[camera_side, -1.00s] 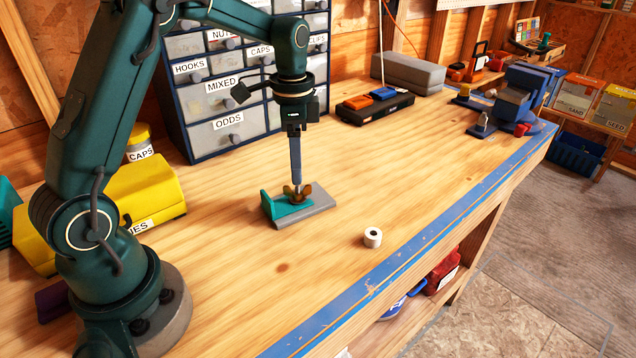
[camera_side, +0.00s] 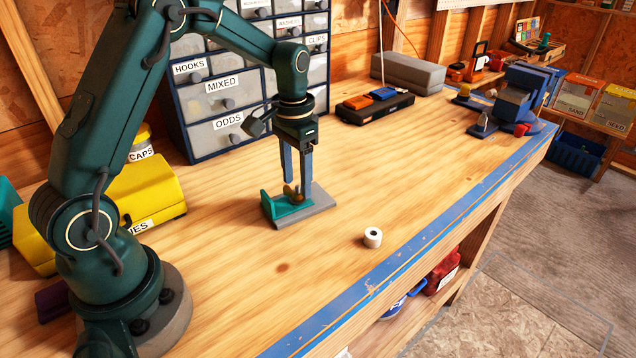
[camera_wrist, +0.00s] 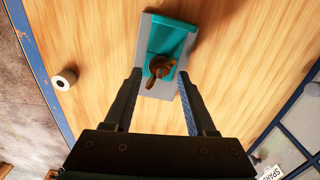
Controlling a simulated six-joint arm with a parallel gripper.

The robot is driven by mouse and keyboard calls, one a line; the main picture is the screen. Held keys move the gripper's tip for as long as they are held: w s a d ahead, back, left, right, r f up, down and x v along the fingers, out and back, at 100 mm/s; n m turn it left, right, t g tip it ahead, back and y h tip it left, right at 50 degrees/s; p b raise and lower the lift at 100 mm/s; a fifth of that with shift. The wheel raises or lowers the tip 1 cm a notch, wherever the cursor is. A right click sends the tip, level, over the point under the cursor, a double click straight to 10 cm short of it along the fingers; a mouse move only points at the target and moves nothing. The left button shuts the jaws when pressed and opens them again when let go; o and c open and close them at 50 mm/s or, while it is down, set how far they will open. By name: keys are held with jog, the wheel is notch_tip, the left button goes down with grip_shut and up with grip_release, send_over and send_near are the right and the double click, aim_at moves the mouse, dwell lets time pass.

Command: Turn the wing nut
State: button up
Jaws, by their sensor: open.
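The brass-brown wing nut (camera_side: 292,192) sits on a teal bracket (camera_side: 285,208) that rests on a grey plate (camera_side: 318,206) on the bench. In the wrist view the wing nut (camera_wrist: 160,67) shows from above, with its wings lying slantwise. My gripper (camera_side: 297,190) points down at the wing nut with its two fingers spread apart. In the side view the fingers partly cover the nut. In the wrist view the fingertips (camera_wrist: 160,75) lie to either side of the nut, with a gap to it on both sides. Nothing is held.
A drawer cabinet (camera_side: 222,135) stands behind, and a yellow case (camera_side: 150,190) lies at the left. A black tray (camera_side: 375,106) is farther back. The bench between plate and blue front edge is mostly clear.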

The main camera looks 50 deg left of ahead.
aim_at(297, 186)
jog(key=shift+f, duration=0.9)
grip_shut()
jog(key=shift+m, duration=0.8)
grip_release()
jog(key=shift+r, duration=2.6)
